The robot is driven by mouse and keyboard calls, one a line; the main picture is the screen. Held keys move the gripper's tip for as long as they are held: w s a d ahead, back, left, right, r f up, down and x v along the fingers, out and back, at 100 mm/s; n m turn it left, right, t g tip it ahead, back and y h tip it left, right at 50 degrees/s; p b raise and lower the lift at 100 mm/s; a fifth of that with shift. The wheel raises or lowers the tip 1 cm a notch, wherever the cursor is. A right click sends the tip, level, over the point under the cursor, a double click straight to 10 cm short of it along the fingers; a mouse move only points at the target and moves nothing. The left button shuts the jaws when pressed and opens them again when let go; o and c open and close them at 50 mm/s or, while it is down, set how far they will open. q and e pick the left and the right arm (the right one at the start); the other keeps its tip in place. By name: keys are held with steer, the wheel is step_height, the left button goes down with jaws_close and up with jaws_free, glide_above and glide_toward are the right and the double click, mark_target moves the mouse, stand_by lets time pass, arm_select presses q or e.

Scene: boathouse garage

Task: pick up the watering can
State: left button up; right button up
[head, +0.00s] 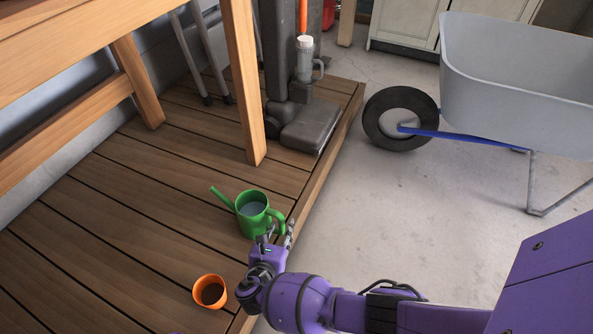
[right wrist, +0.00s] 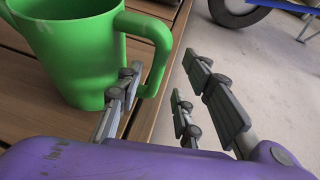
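The green watering can (head: 250,222) stands upright on the wooden deck, its spout pointing up and left and its handle facing my right gripper. Its opening shows a pale grey-blue inside. My right gripper (head: 276,238) is open at the can's handle side. In the right wrist view, the can (right wrist: 75,50) fills the upper left. The open right gripper (right wrist: 165,82) has one finger beside the handle near the can's body and the others right of the handle, with clear gaps. I cannot tell whether a finger touches the can. My left gripper is not in view.
An orange pot (head: 197,289) with dark contents stands near my right wrist. A wooden table (head: 245,90) stands at the upper left. A grey upright appliance (head: 310,128) stands on the deck's far end. A grey wheelbarrow (head: 510,70) is on the concrete at right. The deck's edge runs beside the can.

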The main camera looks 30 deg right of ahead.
mark_target(280, 223)
steer(key=x, duration=0.1)
steer(key=b+x, duration=0.1)
steer(key=x, duration=0.1)
steer(key=shift+w+a, duration=0.15)
steer(key=shift+w, duration=0.15)
steer(key=shift+r, duration=0.1)
jaws_close()
steer(key=shift+r, duration=0.1)
